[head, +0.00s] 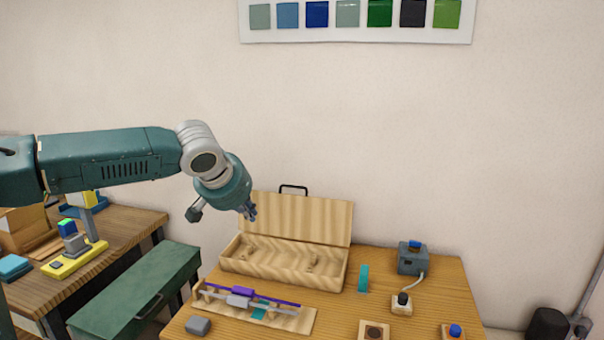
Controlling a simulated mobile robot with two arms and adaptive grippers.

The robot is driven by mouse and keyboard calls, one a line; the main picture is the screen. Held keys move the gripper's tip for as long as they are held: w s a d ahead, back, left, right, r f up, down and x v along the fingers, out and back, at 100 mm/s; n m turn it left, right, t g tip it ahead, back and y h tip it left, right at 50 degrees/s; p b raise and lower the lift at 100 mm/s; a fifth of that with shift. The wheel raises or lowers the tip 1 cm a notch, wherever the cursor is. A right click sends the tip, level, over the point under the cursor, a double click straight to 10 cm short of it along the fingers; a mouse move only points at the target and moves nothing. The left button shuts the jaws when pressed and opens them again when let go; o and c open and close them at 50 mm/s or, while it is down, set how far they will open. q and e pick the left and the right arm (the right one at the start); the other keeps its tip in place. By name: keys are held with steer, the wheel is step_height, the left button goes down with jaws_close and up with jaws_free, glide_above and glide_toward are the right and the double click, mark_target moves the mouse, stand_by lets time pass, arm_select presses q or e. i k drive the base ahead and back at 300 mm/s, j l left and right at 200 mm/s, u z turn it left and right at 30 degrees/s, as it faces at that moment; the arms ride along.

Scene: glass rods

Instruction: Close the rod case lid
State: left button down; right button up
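The wooden rod case (282,262) stands at the back of the table, and its interior looks empty of rods. Its lid (305,216) is up and open, leaning back near the wall, with a dark handle (293,189) on its top edge. My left gripper (248,212) is in front of the lid's upper left corner in the picture. Its fingers are small and partly hidden behind the wrist, so I cannot tell whether they are open or touch the lid. My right gripper is not in view.
A wooden board (290,321) with a purple rod (270,297) and a grey rod lies in front of the case. A grey box (412,258) and small button blocks are further right. A green bench (135,290) is left.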

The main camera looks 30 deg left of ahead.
mark_target(327, 221)
steer(key=i+j, duration=0.2)
steer(key=i, duration=0.2)
steer(key=i+j, duration=0.2)
steer(key=i, duration=0.2)
steer(key=i+j, duration=0.15)
steer(key=i, duration=0.25)
